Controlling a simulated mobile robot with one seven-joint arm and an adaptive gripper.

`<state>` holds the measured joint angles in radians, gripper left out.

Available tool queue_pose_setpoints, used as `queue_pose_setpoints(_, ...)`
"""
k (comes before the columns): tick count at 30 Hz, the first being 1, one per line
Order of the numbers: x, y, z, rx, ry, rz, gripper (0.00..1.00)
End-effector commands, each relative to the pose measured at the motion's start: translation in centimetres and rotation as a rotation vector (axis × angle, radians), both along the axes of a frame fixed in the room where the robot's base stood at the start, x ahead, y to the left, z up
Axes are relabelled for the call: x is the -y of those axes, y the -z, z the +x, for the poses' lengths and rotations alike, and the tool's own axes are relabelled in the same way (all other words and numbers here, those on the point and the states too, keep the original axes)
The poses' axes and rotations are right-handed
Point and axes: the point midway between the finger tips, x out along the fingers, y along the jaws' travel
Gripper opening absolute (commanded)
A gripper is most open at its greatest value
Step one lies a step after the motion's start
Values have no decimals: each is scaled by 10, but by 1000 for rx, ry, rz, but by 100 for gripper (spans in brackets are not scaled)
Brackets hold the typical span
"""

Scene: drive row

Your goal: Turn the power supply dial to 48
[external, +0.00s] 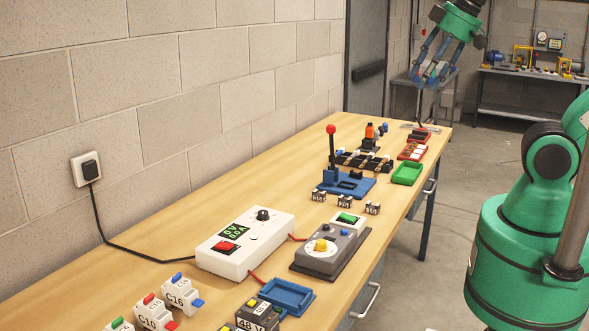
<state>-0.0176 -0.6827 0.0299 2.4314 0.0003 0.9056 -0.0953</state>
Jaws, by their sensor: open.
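The power supply, a white box (212,262), stands on the workbench near the wall. Its black dial (263,214) is at the far end of its top face. Its display (236,229) shows green digits that look like 0V and 0.6A. A red rocker switch (224,246) is on the same face. Which mark the dial points to is too small to tell. My gripper (430,78) is open and empty, hanging in the air above the bench's far end, well away from the dial.
A blue tray (286,296), a block marked 48 V (257,316) and labelled blocks (182,291) lie in front. A tall red-knobbed lever (331,150) stands farther along. A black cable runs to the wall plug (89,167).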

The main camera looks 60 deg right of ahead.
Motion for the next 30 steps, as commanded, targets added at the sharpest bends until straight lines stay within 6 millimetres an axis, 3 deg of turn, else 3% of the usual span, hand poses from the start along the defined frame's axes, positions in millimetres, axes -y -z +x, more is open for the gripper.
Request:
queue_pose_setpoints(10, -21, -8, 79, -91, -276, -103, 43)
queue_pose_setpoints(17, -39, 1, 136, -148, -478, -167, 43)
queue_pose_setpoints(30, -86, 50, 242, -247, -872, -264, 43)
